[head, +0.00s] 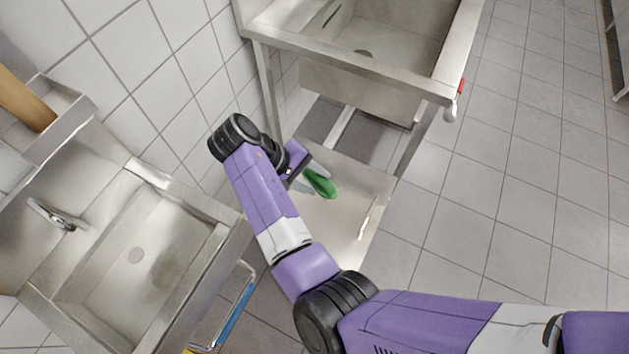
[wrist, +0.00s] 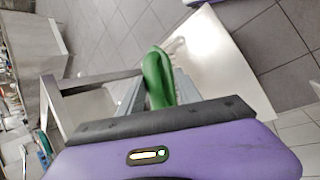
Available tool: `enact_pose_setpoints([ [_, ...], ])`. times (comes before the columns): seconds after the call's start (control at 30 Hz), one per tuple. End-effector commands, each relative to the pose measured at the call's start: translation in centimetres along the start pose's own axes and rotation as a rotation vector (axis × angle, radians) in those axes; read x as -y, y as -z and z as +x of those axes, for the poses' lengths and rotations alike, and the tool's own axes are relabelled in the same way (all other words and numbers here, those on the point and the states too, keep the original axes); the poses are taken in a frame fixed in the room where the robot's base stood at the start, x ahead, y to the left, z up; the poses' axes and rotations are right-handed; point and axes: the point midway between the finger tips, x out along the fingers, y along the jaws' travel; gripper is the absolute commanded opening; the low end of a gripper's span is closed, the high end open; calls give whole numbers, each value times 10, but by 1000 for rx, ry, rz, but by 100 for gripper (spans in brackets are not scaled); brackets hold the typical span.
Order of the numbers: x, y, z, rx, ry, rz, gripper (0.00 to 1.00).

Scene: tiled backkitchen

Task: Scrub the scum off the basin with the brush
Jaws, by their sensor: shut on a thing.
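My gripper (head: 306,180) is shut on a green object, which looks like the brush (head: 321,184). It is held in the air in front of the lower shelf of the sink stand. In the wrist view the green brush (wrist: 157,80) stands between the grey fingers (wrist: 150,92); its bristles cannot be made out. A steel basin (head: 113,290) is at the lower left, with a round drain in its floor. A faint dark greenish patch, likely the scum (head: 167,272), lies on its floor to the right of the drain. My gripper is apart from this basin, up and to its right.
A tap (head: 55,214) stands at the left basin's back edge. A blue-handled rail (head: 236,314) is at its front. A second steel sink (head: 385,40) on legs stands at the top, with a lower shelf (head: 345,222). The tiled floor at right is clear.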

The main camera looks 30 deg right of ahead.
Motion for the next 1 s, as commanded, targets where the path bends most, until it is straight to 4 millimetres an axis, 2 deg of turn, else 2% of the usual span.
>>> enact_pose_setpoints([
  [0.03, 12, 7, 15, -2, 3, -1, 8],
  [0.2, 30, 17, 44, 0, 4, 0, 8],
  [0.4, 44, 23, 65, -3, 1, -3, 8],
  [0.67, 62, 30, 83, -13, -5, -19, 8],
  [0.73, 70, 35, 82, -28, -10, -40, 8],
  [1.0, 69, 50, 23, -95, -50, -144, 8],
])
